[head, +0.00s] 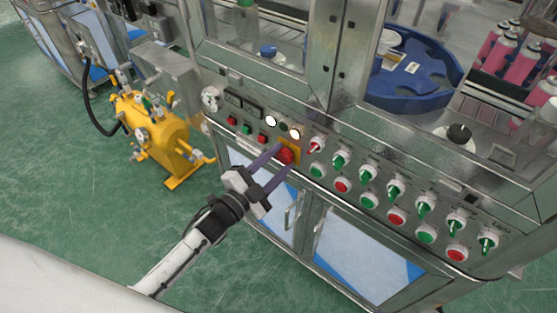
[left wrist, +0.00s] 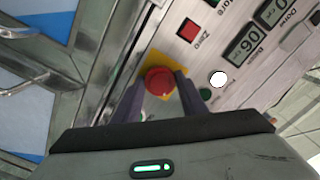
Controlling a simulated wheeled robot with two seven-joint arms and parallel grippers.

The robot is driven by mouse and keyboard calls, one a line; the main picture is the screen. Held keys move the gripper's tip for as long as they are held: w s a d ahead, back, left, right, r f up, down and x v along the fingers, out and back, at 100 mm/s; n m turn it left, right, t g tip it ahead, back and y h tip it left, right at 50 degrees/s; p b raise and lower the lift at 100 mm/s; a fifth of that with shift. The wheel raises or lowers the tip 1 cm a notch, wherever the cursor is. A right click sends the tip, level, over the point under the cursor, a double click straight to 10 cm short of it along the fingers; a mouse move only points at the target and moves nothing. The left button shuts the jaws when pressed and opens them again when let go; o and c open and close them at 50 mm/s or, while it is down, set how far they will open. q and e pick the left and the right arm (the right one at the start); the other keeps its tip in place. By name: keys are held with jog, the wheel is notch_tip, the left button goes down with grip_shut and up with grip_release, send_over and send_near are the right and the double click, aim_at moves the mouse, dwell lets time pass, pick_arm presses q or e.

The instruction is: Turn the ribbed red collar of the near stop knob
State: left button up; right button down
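The near stop knob (head: 285,156) is a red mushroom head on a yellow square plate (head: 294,147), at the left part of the machine's sloped steel panel. In the left wrist view the red knob (left wrist: 159,82) sits on its yellow plate. My left gripper (head: 284,159) reaches the knob, with one purple-grey finger on each side of it. In the left wrist view the fingertips (left wrist: 160,86) lie close beside the knob; whether they touch it is unclear. The ribs of the collar cannot be made out. My right gripper is not in view.
Switches with green or red handles (head: 396,190) and round buttons (head: 397,217) line the panel to the right. Small buttons, displays and lit white lamps (head: 271,121) lie close to the knob. A yellow tank (head: 154,128) stands left; open green floor lies before it.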

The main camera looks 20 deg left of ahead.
pick_arm(q)
jog(key=o, duration=0.3)
jog(key=shift+s, duration=0.1)
jog(key=v, duration=1)
jog(key=shift+r, duration=0.1)
jog(key=s+d+f+n+g+y, duration=0.1)
jog(key=s+f+n+g, duration=0.2)
jog(key=s+f+n, duration=0.1)
jog(key=s+f+n+g+y, duration=0.1)
jog(key=s+f+n+g, duration=0.1)
jog(key=s+f+n, duration=0.2)
jog(key=s+d+f+n+g+y, duration=0.1)
jog(key=s+f+n+g, duration=0.2)
jog(key=s+f, duration=0.3)
jog(key=shift+s+d+f+n+g+y, duration=0.15)
jog(key=shift+s+d+n+y, duration=0.1)
jog(key=shift+s, duration=0.45)
jog(key=shift+s+d+f+n+g+y, duration=0.15)
jog(key=shift+s+n, duration=0.1)
jog(key=shift+s, duration=0.45)
